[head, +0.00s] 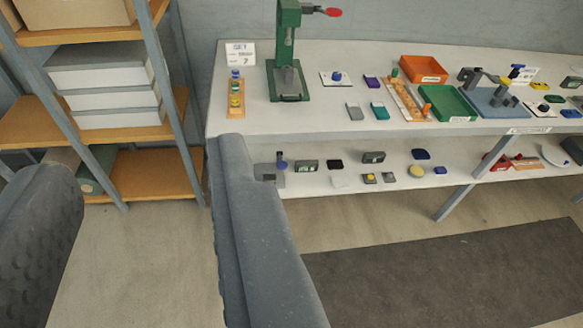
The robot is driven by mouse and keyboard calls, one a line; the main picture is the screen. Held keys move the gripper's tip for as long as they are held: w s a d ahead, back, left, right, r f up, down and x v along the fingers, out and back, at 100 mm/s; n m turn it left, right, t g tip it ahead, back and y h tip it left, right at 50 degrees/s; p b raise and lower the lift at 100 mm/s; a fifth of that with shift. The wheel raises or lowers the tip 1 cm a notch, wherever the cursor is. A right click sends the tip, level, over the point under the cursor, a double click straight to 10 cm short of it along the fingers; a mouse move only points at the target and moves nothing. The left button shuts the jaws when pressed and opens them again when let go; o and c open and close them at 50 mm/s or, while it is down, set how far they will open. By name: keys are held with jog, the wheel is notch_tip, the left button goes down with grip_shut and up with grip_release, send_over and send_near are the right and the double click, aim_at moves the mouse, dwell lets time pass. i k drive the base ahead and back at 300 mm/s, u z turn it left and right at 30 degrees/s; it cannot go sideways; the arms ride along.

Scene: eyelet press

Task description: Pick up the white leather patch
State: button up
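My gripper (143,165) is open, its two grey fingers wide apart in the near left of the view, with nothing between them. It is well short of the worktable (250,122). I cannot single out the white leather patch for sure.
A green press (286,50) with a red handle stands at the table's left end. An orange tray (423,69) and a green tray (447,103) stand farther right. A shelf rack (150,178) with boxes is at left. Floor with a dark mat (450,275) is clear.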

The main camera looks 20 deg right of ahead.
aim_at(337, 182)
jog(key=u, duration=0.15)
jog(key=i, duration=1.45)
jog(key=z, duration=0.6)
